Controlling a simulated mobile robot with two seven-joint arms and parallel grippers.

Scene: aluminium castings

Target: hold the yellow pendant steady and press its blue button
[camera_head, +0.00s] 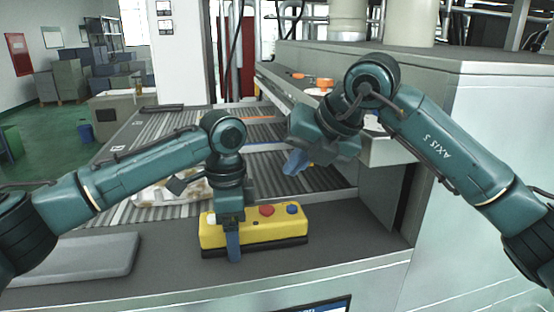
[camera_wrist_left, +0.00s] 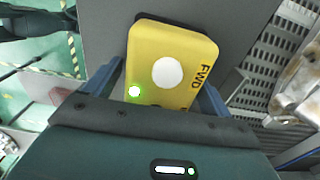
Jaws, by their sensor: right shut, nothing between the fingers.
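The yellow pendant (camera_head: 255,232) lies on the dark work surface, with a red button (camera_head: 266,211) and the blue button (camera_head: 292,208) towards its right end. My left gripper (camera_head: 232,240) points down over its left end, one blue finger against the near side. In the left wrist view the pendant (camera_wrist_left: 185,52) sits between both fingers and shows a white round button (camera_wrist_left: 168,72), a lit green lamp (camera_wrist_left: 134,91) and "FWD" lettering. The blue button is out of that view. My right gripper (camera_head: 296,162) is shut and empty, above and behind the pendant.
A ribbed slatted bed (camera_head: 325,178) lies behind the pendant, with a casting (camera_head: 172,190) on it at left. A grey flat slab (camera_head: 85,258) lies at the front left. A large machine housing (camera_head: 480,110) stands at right. The surface right of the pendant is clear.

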